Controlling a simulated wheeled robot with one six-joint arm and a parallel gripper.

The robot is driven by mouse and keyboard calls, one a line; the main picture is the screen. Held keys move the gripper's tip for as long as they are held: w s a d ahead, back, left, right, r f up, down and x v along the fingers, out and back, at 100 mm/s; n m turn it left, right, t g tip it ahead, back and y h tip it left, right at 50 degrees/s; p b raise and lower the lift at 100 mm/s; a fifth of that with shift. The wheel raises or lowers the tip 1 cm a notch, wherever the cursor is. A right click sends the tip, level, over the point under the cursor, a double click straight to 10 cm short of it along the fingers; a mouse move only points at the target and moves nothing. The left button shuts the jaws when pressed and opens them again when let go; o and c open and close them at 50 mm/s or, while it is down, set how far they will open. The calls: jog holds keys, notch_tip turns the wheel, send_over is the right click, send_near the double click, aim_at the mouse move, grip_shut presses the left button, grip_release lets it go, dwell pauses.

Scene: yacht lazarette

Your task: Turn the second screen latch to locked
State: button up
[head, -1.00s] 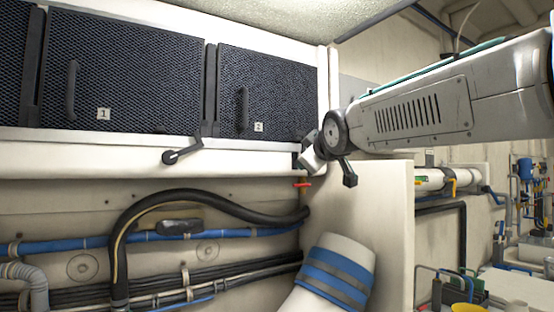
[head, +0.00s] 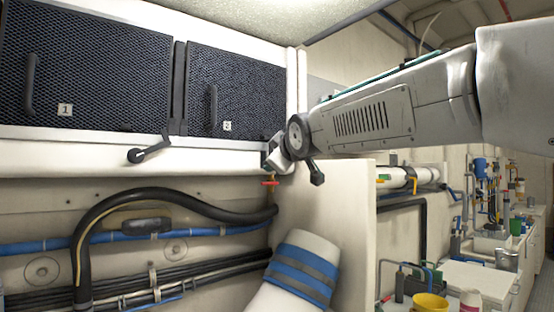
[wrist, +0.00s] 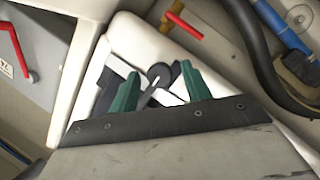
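The second screen (head: 235,92) is a dark mesh panel marked 2, right of the first screen (head: 90,65). In the wrist view the second latch (wrist: 159,74) is a dark lever with a round pivot on a white ledge. My gripper (wrist: 160,82) has green fingers apart, one on each side of the latch lever; I cannot tell whether they touch it. In the head view my gripper (head: 275,157) is at the ledge below the second screen's right end and mostly hides that latch. The first latch (head: 148,149) is a dark lever slanting up to the right.
A red-handled valve (head: 270,183) is just below my gripper; it also shows in the wrist view (wrist: 185,25). A black hose (head: 160,197) and blue pipe (head: 50,245) run beneath the ledge. A pale upright panel (head: 345,215) stands to the right.

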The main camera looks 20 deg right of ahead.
jog(key=s+r, duration=0.1)
jog(key=s, duration=0.6)
jog(key=shift+s+a+r, duration=0.2)
jog(key=shift+s+a, duration=0.1)
jog(key=shift+a, duration=0.05)
jog(key=s+f+m+g, duration=0.3)
jog(key=s+f+g, duration=0.15)
jog(key=f, duration=0.55)
jog(key=s+f+m+g, duration=0.25)
jog(key=s+f, duration=0.25)
jog(key=f, duration=0.5)
jog(key=s+a+f+m+g+y, duration=0.1)
jog(key=s+f+g, duration=0.6)
jog(key=s+f, duration=1)
jog(key=s+a+m, duration=0.1)
jog(key=s+m, duration=0.1)
jog(key=s, duration=0.1)
jog(key=shift+s+a+g, duration=0.15)
jog(key=shift+a+g, duration=0.25)
